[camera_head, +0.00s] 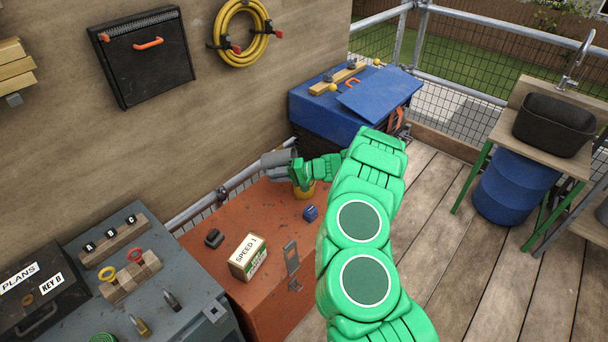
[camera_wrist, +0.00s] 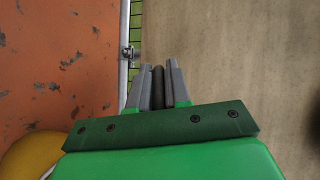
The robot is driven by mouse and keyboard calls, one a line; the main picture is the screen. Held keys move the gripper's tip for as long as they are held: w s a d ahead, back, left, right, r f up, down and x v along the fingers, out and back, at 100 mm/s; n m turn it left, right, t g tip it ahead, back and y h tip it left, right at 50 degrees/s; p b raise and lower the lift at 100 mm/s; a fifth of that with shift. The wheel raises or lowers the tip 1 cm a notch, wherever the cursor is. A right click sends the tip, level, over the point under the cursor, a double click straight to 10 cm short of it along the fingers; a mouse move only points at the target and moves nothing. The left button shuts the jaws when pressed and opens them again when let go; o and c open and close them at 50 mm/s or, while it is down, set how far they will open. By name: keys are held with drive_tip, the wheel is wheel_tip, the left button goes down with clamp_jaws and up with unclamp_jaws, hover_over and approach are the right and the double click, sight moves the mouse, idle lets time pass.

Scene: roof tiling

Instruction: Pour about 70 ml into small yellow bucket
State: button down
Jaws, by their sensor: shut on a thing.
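My gripper (camera_head: 294,168) is at the far end of the orange-red worktop, beside the wall. A yellow edge of the bucket (camera_wrist: 32,157) shows at the lower left of the wrist view. No liquid stream is visible.
A metal rail (camera_head: 195,212) runs along the wall. A blue chest (camera_head: 325,112) stands behind.

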drive_tip(key=shift+d+r+y, duration=0.25)
drive_tip(key=shift+d+y, duration=0.15)
drive_tip(key=shift+d, duration=0.15)
drive_tip(key=shift+s+d+r+y+b, duration=0.15)
drive_tip(key=shift+d+r+y+b, duration=0.1)
drive_tip(key=shift+y+b, duration=0.1)
idle(0.7)
drive_tip(key=shift+a+f+h, duration=0.25)
drive_tip(key=shift+a+h, duration=0.15)
drive_tip(key=shift+a, duration=0.15)
drive_tip(key=shift+a+f+h, duration=0.2)
drive_tip(key=shift+a+h, duration=0.15)
drive_tip(key=shift+a, duration=0.2)
drive_tip(key=shift+w+a+r+h, duration=0.2)
drive_tip(key=shift+a+h, duration=0.15)
drive_tip(key=shift+h, duration=0.25)
drive_tip(key=shift+a+g+h, duration=0.2)
drive_tip(key=shift+g+h, duration=0.1)
drive_tip(key=shift+h, duration=0.2)
drive_tip(key=shift+a+f+h, duration=0.2)
drive_tip(key=shift+f+h, duration=0.45)
drive_tip(key=shift+h, duration=0.15)
drive_tip(key=shift+s+f, duration=0.1)
drive_tip(key=shift+f, duration=0.15)
drive_tip(key=shift+a+f+g+h, duration=0.1)
drive_tip(key=shift+f+g+h, duration=0.15)
drive_tip(key=shift+g+h, duration=0.25)
